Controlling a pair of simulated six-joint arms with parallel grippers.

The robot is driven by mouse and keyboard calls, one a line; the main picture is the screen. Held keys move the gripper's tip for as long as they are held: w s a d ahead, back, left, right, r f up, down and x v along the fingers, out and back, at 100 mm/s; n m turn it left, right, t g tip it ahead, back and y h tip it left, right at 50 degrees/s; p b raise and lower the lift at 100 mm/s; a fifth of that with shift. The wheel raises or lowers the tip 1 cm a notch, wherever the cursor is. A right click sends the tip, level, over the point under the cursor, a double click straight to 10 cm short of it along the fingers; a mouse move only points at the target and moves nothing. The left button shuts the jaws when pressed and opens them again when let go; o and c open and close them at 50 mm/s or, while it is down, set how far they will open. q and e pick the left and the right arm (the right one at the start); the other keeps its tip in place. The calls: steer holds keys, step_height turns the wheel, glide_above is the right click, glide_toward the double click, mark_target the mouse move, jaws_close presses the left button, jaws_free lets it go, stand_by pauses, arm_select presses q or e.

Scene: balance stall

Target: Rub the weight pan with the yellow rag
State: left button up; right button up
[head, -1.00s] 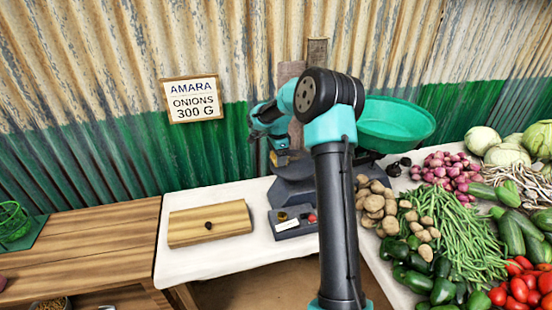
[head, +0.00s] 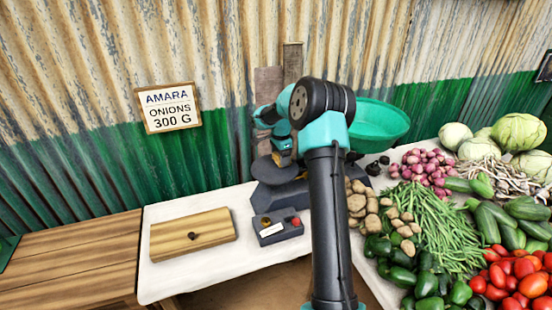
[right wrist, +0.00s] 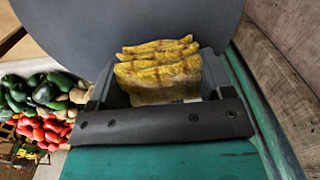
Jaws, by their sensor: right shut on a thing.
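The weight pan (head: 271,174) is a flat dark grey disc on the left side of the balance (head: 288,196). My right gripper (head: 285,157) is at the pan's right side, fingers pointing down. In the right wrist view it is shut on the yellow rag (right wrist: 158,75), a folded, brown-stained cloth between the jaws. The grey pan (right wrist: 130,30) fills the view behind the rag there. I cannot tell whether the rag touches the pan. In the head view the rag is mostly hidden by the gripper. My left gripper is out of view.
The balance's green bowl (head: 380,125) is right of my arm. Vegetables crowd the right. A corrugated wall with a price sign (head: 168,108) stands behind.

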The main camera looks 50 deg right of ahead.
steer(key=shift+s+d+r, duration=0.1)
steer(key=shift+s+d, duration=0.2)
steer(key=shift+d, duration=0.2)
steer(key=shift+s+d, duration=0.25)
steer(key=shift+d, duration=0.2)
steer(key=shift+r, duration=4)
